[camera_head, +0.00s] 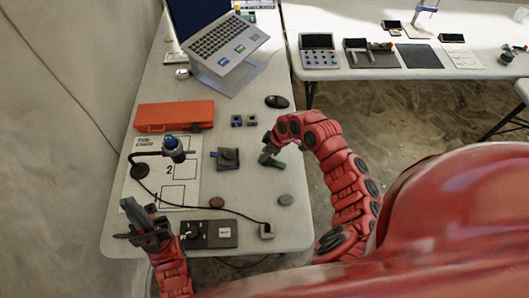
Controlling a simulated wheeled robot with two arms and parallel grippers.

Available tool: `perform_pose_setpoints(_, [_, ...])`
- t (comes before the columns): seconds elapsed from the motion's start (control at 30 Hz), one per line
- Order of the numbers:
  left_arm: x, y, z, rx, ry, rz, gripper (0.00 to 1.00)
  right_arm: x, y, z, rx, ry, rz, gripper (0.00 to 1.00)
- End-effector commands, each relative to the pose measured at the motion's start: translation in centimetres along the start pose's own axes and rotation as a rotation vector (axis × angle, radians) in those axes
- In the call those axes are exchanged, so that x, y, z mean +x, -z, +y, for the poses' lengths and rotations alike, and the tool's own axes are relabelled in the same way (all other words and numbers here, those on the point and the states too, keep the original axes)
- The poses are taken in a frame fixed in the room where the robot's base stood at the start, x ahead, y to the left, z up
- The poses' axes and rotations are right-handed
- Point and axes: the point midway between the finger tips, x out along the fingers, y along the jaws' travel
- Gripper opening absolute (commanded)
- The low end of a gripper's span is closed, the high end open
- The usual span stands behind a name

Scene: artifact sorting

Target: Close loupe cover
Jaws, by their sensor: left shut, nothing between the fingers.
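I cannot tell for sure which thing is the loupe or its cover. A dark square device (228,158) with a raised middle and a blue bit on its left lies on the table. A dark flat tray (222,243) with a white label lies near the front edge, with small metallic pieces at its left end. My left gripper (134,208) is shut and empty, left of this tray near the table's front left corner. My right gripper (267,155) is at a small green object (277,164), right of the square device; its finger opening is too small to make out.
A lamp-like stand (172,148) with a black round base stands on a printed sheet (180,190). Its cable runs across to a small grey box (267,231). An orange case (175,115), a mouse (277,101) and a laptop (222,50) lie further back.

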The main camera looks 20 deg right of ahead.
Motion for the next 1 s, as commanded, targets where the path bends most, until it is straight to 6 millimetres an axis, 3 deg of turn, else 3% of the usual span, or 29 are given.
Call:
perform_pose_setpoints(0.03, [0.0, 0.0, 0.0, 0.0, 0.0, 0.0, 0.0, 0.0, 0.0, 0.0, 0.0, 0.0, 0.0, 0.31])
perform_pose_setpoints(0.2, [0.0, 0.0, 0.0, 0.0, 0.0, 0.0, 0.0, 0.0, 0.0, 0.0, 0.0, 0.0, 0.0, 0.01])
perform_pose_setpoints(0.5, [-0.1, 0.0, 0.0, 0.0, 0.0, 0.0, 0.0, 0.0, 0.0, 0.0, 0.002, 0.0, 0.0, 0.0])
perform_pose_setpoints(0.67, [-1.1, -0.2, 0.1, 0.0, 0.0, 0.0, 0.0, 0.7, -0.3, -0.3, 0.027, 0.0, -0.002, 0.0])
perform_pose_setpoints(1.0, [-0.8, -0.1, 0.0, 0.0, 0.0, 0.0, 0.0, 0.5, -0.4, -0.4, 0.03, 0.002, -0.01, 0.0])
